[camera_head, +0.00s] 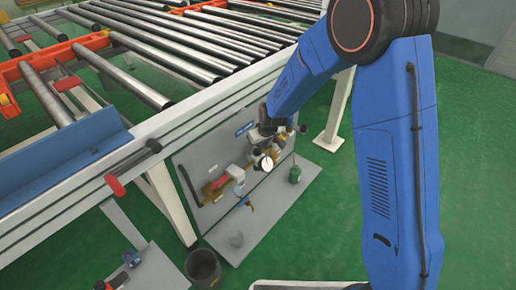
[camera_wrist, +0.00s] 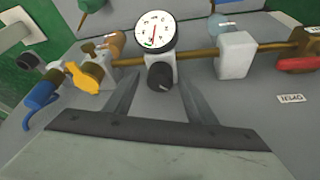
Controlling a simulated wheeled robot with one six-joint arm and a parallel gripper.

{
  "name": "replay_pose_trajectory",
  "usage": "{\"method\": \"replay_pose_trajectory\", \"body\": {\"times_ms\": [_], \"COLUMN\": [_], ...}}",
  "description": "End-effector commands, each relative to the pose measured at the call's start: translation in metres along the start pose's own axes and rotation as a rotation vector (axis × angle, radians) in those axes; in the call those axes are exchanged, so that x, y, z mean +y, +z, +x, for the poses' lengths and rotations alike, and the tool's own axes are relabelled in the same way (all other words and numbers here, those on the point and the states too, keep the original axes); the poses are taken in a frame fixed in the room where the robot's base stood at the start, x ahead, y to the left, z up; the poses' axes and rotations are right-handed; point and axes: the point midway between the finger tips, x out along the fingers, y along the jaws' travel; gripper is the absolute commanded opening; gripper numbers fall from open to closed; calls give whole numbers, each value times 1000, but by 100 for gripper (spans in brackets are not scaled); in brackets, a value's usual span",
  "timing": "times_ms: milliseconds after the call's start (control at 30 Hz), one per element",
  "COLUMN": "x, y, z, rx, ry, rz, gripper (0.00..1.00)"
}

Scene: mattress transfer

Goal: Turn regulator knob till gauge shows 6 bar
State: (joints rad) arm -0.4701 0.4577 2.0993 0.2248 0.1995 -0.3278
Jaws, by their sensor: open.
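The regulator knob (camera_wrist: 160,76) is a dark round knob on a light grey regulator body, near the middle of the wrist view. The pressure gauge (camera_wrist: 155,31), white-faced with a red needle and a small green mark, sits just above it. The needle points roughly up; its numbers are too small to read. My gripper (camera_wrist: 158,88) is open, its two dark fingers on either side of the knob with visible gaps. Contact is not visible. In the head view the gauge (camera_head: 266,163) shows on the panel, and my gripper end (camera_head: 270,128) is close to it, mostly hidden.
A brass pipe (camera_wrist: 200,53) runs across the grey panel (camera_head: 200,160). A yellow handle (camera_wrist: 84,77) and blue part (camera_wrist: 42,97) lie left; a red handle (camera_wrist: 300,64) lies right. A roller conveyor (camera_head: 150,70) stands above.

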Motion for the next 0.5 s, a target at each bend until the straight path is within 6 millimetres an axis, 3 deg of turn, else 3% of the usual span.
{"method": "replay_pose_trajectory", "body": {"times_ms": [400, 500], "x": [0, 0], "y": [0, 0], "z": [7, 7], "rx": [0, 0], "ry": [0, 0], "rz": [1, 1], "gripper": [51, 30]}}
